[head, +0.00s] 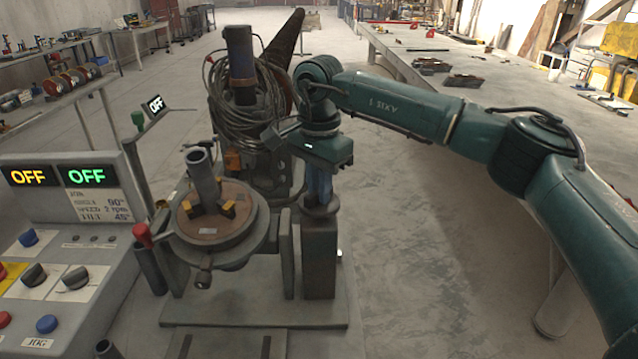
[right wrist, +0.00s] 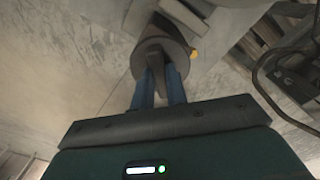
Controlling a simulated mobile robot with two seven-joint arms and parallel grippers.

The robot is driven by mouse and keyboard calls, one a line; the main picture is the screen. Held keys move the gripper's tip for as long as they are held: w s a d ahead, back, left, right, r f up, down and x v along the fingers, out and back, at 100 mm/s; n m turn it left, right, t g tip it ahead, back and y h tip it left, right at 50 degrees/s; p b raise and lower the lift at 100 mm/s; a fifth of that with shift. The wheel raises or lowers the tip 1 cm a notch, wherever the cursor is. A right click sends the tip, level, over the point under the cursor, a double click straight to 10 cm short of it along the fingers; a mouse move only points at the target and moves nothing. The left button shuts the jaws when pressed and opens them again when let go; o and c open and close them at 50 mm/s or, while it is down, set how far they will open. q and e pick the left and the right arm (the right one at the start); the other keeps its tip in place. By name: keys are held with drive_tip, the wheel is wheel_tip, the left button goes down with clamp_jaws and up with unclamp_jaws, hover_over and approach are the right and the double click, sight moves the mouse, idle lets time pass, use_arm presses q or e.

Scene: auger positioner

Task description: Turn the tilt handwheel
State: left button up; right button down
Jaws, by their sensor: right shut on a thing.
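The tilt handwheel (head: 322,208) is a small dark disc on top of a brown post, right of the positioner. In the right wrist view the handwheel (right wrist: 178,52) shows as a round disc with a raised bar across it. My right gripper (head: 318,186) points straight down at it, its blue fingers shut on that raised part. In the right wrist view the fingers of the gripper (right wrist: 158,78) sit one on each side of the bar. The fingertips' exact contact is partly hidden. My left gripper is not in view.
The positioner's round table (head: 240,238) holds an upright grey pipe (head: 203,175) beside the post. A coiled cable (head: 235,115) and a blue-topped machine stand behind. A control panel (head: 75,200) reading OFF is at left. Open floor lies to the right, below my arm.

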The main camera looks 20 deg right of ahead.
drive_tip(key=n, duration=0.4)
drive_tip(key=shift+n, duration=0.3)
drive_tip(key=n, duration=0.4)
drive_tip(key=shift+n, duration=0.3)
drive_tip(key=c, duration=1.4)
unclamp_jaws()
drive_tip(key=shift+r, duration=0.1)
wheel_tip(320, 180, up, 13)
